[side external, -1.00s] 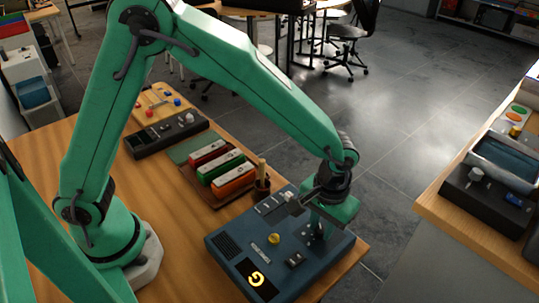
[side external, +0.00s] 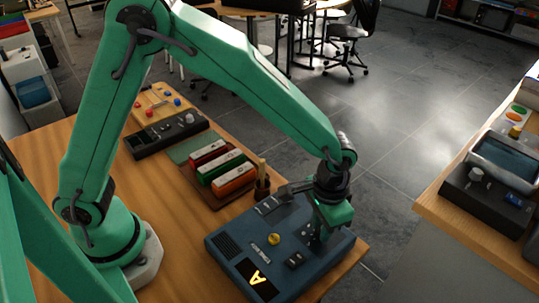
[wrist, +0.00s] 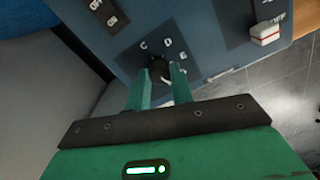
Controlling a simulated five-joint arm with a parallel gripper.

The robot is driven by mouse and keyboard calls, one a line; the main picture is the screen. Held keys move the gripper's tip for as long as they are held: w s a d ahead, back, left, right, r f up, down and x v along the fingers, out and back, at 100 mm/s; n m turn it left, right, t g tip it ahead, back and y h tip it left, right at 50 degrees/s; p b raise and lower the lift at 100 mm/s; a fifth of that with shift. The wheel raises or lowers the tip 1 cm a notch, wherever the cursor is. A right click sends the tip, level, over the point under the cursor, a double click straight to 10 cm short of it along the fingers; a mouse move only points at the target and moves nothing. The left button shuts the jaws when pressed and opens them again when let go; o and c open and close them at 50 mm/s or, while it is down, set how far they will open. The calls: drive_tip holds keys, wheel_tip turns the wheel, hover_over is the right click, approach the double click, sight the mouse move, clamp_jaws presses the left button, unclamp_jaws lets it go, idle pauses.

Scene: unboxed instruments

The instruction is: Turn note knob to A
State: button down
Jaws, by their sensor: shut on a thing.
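The blue instrument box (side external: 225,242) lies on the wooden table, and its display (side external: 257,279) shows a yellow letter A. The note knob (wrist: 159,70) is dark and round, with letters such as C, D and E around it in the wrist view. My gripper (wrist: 161,78) is shut on the note knob, one green finger on each side. In the side view my gripper (side external: 318,236) points down at the box's right part and hides most of the knob. A yellow knob (side external: 274,239) sits on the box to the left of my gripper.
Red, green and orange blocks (side external: 222,168) stand on a brown tray behind the box. A small cup with sticks (side external: 262,183) stands close behind the box. A white and red switch (wrist: 265,33) is right of the knob in the wrist view.

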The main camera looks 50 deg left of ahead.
drive_tip(key=shift+d+m, duration=0.15)
drive_tip(key=shift+m, duration=0.85)
drive_tip(key=shift+d+m, duration=0.1)
drive_tip(key=shift+m, duration=0.9)
drive_tip(key=c, duration=1.2)
unclamp_jaws()
drive_tip(key=shift+a, duration=0.1)
drive_tip(key=shift+r, duration=0.1)
drive_tip(key=shift+r, duration=3.85)
